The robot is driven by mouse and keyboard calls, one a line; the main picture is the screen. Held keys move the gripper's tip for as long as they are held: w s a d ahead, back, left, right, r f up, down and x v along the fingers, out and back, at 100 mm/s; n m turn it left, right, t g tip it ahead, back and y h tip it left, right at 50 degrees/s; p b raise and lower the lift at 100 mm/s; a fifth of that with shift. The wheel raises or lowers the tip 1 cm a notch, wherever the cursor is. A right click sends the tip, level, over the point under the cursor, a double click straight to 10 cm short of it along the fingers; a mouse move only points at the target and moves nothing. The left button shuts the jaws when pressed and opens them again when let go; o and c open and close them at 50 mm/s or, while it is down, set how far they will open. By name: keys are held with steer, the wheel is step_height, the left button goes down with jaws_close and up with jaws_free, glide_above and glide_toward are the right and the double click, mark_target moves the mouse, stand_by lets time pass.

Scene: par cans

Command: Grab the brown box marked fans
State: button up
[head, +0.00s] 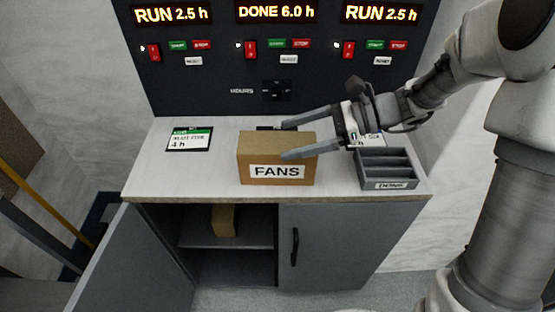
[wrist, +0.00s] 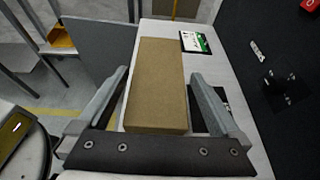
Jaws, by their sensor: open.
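The brown box marked FANS (head: 262,157) stands near the front edge of the white counter top, its white label facing forward. My gripper (head: 287,140) reaches in from the right, with one finger in front of the box and the other behind its top edge. In the wrist view, the box (wrist: 156,88) lies between the two open fingers of my gripper (wrist: 160,76), with a gap visible on both sides. Whether either finger touches the box, I cannot tell. A dark item behind the box is mostly hidden.
A grey divided tray (head: 387,169) stands right of the box. A card with a green band (head: 189,139) lies at the left. A control panel (head: 270,90) rises behind. Below, an open cabinet door (head: 135,260) swings left, and another brown box (head: 223,220) sits on the shelf.

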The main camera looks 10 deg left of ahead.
mark_target(280, 142)
steer(key=b+x, duration=0.1)
steer(key=x, duration=0.3)
steer(key=shift+s+f, duration=0.1)
steer(key=c, duration=1.5)
